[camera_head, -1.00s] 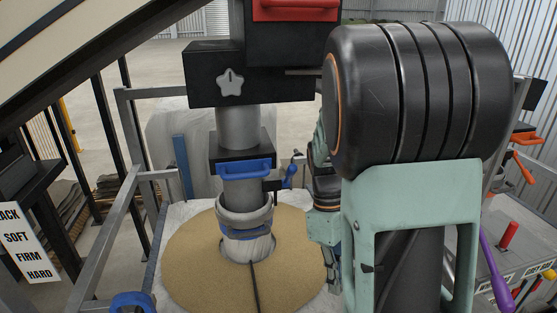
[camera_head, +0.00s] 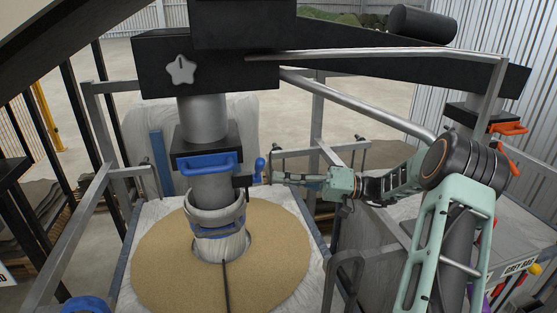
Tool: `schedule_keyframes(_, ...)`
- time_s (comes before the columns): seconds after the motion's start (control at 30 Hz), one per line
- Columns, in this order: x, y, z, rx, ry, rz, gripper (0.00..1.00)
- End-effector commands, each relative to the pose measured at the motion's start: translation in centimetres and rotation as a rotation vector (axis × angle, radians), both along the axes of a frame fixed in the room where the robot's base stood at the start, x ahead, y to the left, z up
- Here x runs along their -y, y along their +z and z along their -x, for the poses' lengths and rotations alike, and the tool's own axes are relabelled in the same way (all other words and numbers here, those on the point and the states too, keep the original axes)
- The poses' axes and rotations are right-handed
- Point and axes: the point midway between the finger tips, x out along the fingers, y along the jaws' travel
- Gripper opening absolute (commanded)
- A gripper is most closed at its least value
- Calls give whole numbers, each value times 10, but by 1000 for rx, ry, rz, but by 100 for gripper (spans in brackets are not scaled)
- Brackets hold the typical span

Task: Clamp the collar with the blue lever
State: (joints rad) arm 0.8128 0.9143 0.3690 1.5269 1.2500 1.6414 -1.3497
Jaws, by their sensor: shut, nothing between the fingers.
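A grey vertical column (camera_head: 202,120) carries a black block with a blue bar handle (camera_head: 208,163). Below it are a light grey ring-shaped collar (camera_head: 214,211) and a blue band. The small blue lever (camera_head: 260,169) stands nearly upright at the column's right side, beside a small black bracket (camera_head: 243,181). My gripper (camera_head: 275,178) reaches in from the right, roughly level, with its shut fingertips just right of the blue lever's lower part. It holds nothing. I cannot tell whether the tips touch the lever.
A large tan disc (camera_head: 165,255) surrounds the column's foot. Grey frame rails (camera_head: 100,180) stand to the left, and a slanted rail (camera_head: 360,110) passes above my arm. An orange-handled clamp (camera_head: 508,128) is on another column at right. A blue part (camera_head: 87,303) shows at bottom left.

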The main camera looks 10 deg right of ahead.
Motion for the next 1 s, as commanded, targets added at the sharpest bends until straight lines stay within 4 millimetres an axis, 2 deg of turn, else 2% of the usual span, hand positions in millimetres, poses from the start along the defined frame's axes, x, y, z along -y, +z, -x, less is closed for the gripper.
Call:
schedule_keyframes(0.03, 16, 9, -6, 36, -41, -51, 0)
schedule_keyframes(0.17, 42, 27, -16, 103, -110, -138, 0)
schedule_keyframes(0.37, 56, 38, -20, 137, -147, -181, 0)
schedule_keyframes(0.77, 49, 40, -22, 136, -143, -179, 0)
schedule_keyframes(0.87, 38, 45, -27, 135, -140, -179, 0)
schedule_keyframes(1.0, 13, 55, -37, 135, -140, -178, 0)
